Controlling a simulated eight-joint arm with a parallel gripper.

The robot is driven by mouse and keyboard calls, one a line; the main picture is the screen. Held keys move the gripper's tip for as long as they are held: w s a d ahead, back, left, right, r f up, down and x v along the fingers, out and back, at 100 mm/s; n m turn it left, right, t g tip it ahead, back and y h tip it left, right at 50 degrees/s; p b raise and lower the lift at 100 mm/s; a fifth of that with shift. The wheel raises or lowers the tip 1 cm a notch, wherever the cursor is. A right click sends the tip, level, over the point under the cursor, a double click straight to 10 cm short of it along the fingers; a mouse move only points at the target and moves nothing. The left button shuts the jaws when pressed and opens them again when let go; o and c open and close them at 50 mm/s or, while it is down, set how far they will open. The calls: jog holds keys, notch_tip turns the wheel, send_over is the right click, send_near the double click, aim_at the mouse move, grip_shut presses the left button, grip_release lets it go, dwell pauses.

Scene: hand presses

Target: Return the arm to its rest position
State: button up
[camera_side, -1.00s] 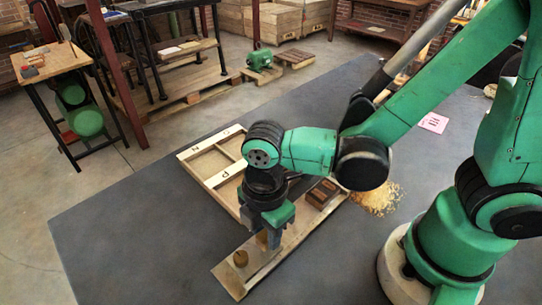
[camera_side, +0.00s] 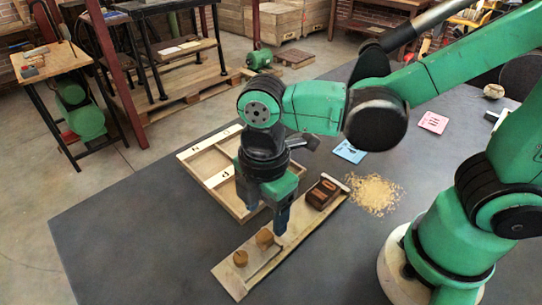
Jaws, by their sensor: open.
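My gripper (camera_side: 263,215) points down over the table (camera_side: 150,235), above the strip between the sectioned wooden tray (camera_side: 199,171) and the wooden board (camera_side: 232,277). Its jaws are apart and I see nothing between them. My arm reaches in from the right. The gripper hides part of the tray and of the board.
A dark brown block (camera_side: 321,194) sits at the board's far end. A pile of yellowish shavings (camera_side: 373,194) lies right of it. A blue card (camera_side: 350,152) and a pink card (camera_side: 433,122) lie farther back. The table's left front area is bare.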

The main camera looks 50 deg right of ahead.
jog(key=shift+r, duration=0.2)
jog(key=w+d+r+m+t, duration=0.2)
jog(key=d+m+t, duration=0.1)
jog(key=d+m, duration=0.3)
jog(key=w+d+r+m+t, duration=0.2)
jog(key=d+m, duration=0.5)
jog(key=m, duration=0.4)
jog(key=shift+w+d+r+m+t, duration=0.25)
jog(key=shift+r+t, duration=0.35)
jog(key=shift+t, duration=0.5)
